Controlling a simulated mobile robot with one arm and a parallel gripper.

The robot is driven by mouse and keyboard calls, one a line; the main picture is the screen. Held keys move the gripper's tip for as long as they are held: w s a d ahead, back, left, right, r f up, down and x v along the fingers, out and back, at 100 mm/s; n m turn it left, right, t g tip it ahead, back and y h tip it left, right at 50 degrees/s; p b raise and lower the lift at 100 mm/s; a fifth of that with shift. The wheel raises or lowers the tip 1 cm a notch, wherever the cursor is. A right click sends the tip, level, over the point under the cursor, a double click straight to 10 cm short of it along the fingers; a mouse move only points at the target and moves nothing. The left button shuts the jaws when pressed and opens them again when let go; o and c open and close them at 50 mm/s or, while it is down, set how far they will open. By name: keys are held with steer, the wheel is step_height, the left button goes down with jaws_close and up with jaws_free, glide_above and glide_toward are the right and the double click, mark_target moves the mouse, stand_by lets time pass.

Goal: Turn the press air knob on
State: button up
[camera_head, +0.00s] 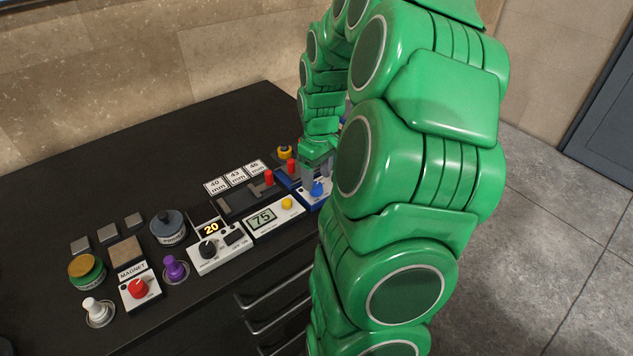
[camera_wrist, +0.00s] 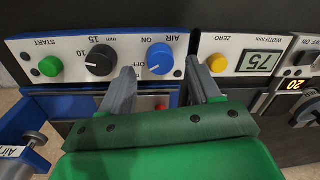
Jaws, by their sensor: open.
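The press air knob (camera_wrist: 160,58) is a round blue knob on a white panel marked AIR, ON and OFF. In the wrist view its pale mark appears to be on the OFF side, but this is small. The knob also shows in the head view (camera_head: 318,188), at the right end of the row of devices. My gripper (camera_wrist: 162,68) is open, with one grey finger on each side of the knob in the picture. I cannot tell whether either finger touches it. In the head view my gripper (camera_head: 315,171) is just above the knob, partly behind my arm.
On the same panel are a black dial (camera_wrist: 100,60) and a green START button (camera_wrist: 51,66). Beside it stands the width gauge with a yellow ZERO button (camera_wrist: 217,63). A magnet box with a red knob (camera_head: 138,288) and other devices fill the bench to the left.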

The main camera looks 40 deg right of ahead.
mark_target(316, 189)
steer(key=shift+f, duration=1.4)
steer(key=c, duration=1)
